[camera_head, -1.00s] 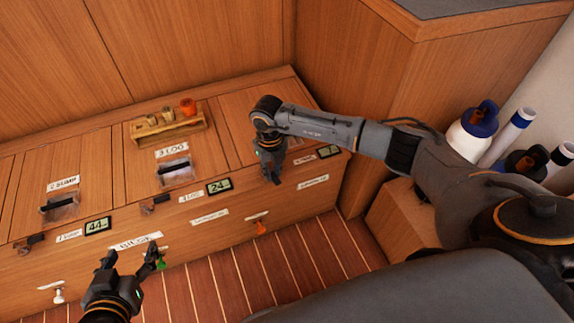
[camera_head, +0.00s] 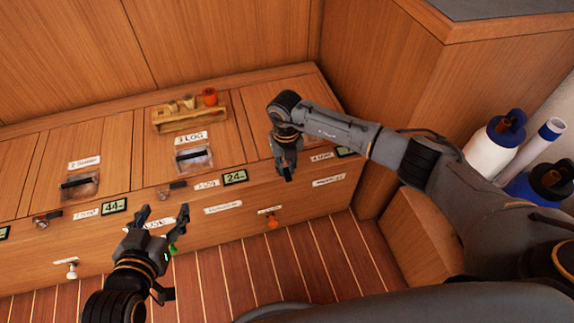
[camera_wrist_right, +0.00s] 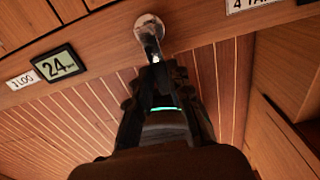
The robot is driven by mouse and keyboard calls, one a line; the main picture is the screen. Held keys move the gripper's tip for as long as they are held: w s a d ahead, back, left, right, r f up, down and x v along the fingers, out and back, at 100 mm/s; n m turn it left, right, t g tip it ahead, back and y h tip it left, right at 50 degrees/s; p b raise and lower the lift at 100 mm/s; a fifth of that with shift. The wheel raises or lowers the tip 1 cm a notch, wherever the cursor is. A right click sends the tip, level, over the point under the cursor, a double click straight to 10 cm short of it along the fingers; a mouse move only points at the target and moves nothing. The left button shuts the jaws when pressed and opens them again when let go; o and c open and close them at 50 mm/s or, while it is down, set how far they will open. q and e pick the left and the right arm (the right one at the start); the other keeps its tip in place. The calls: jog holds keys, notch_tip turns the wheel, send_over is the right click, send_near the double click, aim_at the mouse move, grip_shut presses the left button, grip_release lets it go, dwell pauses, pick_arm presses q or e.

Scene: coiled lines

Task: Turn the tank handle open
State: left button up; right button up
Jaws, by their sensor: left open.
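The tank handle is a metal lever on a round silver base (camera_wrist_right: 150,28) on the wooden front, beside a partly cut-off "4 TA…" label (camera_wrist_right: 250,4) in the right wrist view. My right gripper (camera_wrist_right: 158,78) has its fingers on both sides of the lever; its outer end is hidden between them, and I cannot tell whether they press on it. In the head view my right gripper (camera_head: 286,172) points down at the front by the 4 label and covers the handle. My left gripper (camera_head: 163,214) is open and empty, in front of the bench further left.
Similar levers stand by the 2 label (camera_head: 45,218) and the 3 LOG label (camera_head: 172,187). Digital displays (camera_head: 235,177) line the front. An orange knob (camera_head: 272,222) and a white knob (camera_head: 71,272) sit lower. Bottles (camera_head: 493,145) stand at the right.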

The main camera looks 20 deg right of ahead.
aim_at(285, 171)
jog(key=o, duration=0.4)
jog(key=shift+o, duration=0.2)
notch_tip(285, 171, up, 12)
jog(key=shift+a, duration=0.1)
dwell(0.5)
